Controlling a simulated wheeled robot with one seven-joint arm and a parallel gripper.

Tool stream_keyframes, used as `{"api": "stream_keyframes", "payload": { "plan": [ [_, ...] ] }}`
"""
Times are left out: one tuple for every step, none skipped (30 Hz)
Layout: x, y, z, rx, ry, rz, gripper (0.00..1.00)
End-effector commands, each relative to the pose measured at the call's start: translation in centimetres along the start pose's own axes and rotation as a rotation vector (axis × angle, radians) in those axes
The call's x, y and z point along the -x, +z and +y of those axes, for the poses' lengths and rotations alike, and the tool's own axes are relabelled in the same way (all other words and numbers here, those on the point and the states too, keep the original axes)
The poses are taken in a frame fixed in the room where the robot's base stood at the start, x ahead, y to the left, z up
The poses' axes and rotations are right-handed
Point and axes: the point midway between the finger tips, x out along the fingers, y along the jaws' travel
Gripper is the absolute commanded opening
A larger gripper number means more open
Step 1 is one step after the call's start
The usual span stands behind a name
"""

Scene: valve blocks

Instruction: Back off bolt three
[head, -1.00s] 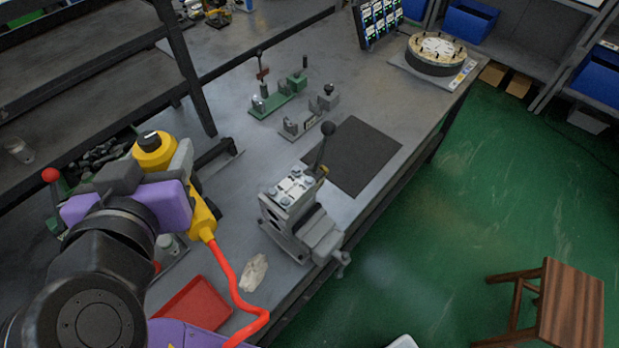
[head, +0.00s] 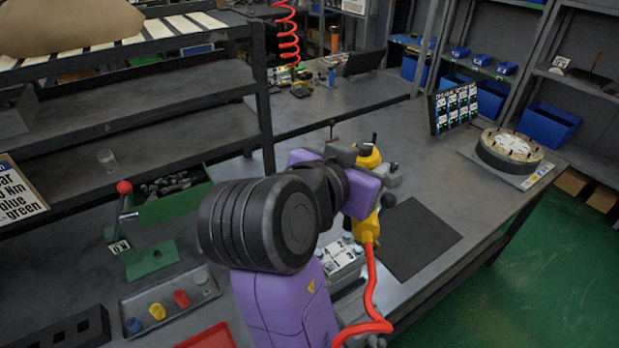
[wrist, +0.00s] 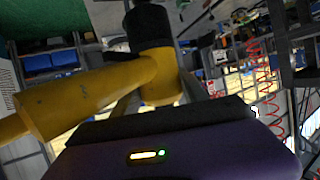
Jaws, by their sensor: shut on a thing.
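My gripper (head: 366,192) is shut on a yellow power tool (head: 366,228) with a red coiled hose trailing from its lower end. The tool also fills the upper left of the wrist view (wrist: 95,92), with a dark cylindrical part at its end. My arm and the tool partly cover the block. The tool appears above or beside it; contact with a bolt cannot be told. I cannot tell which bolt is three.
A tray (head: 132,328) holds blue, yellow, red and grey sockets. A green press (head: 148,258) with a red knob stands at left. A dark mat (head: 425,240) lies clear at right. A round bolted fixture (head: 508,150) stands farther back.

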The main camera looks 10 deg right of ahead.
Motion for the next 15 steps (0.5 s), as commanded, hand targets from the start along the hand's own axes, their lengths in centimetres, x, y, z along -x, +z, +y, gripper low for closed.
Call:
{"api": "stream_keyframes", "payload": {
  "plan": [
    [-0.4,-0.4,0.5,-0.009,0.015,0.004,0.0],
    [-0.5,-0.5,0.8,-0.009,0.024,0.004,0.0],
    [-0.7,-0.6,1.1,-0.01,0.035,0.003,0.0],
    [-0.8,-0.7,1.4,-0.01,0.042,0.003,0.0],
    [-0.7,-0.7,1.5,-0.007,0.048,0.003,0.0],
    [-0.7,-0.7,1.6,-0.005,0.053,0.003,0.0],
    [-0.7,-0.7,1.7,-0.002,0.056,0.002,0.0],
    [-0.7,-0.7,1.7,0.002,0.058,0.002,0.0],
    [-0.7,-0.7,1.7,0.004,0.058,0.002,0.0],
    [-0.7,-0.7,1.7,0.005,0.057,0.002,0.0],
    [-0.7,-0.7,1.7,0.006,0.057,0.002,0.0],
    [-0.7,-0.7,1.7,0.006,0.057,0.002,0.0],
    [-0.7,-0.7,1.7,0.006,0.057,0.002,0.0],
    [-0.7,-0.7,1.7,0.006,0.057,0.002,0.0],
    [-0.7,-0.7,1.7,0.006,0.057,0.002,0.0]
  ]
}}
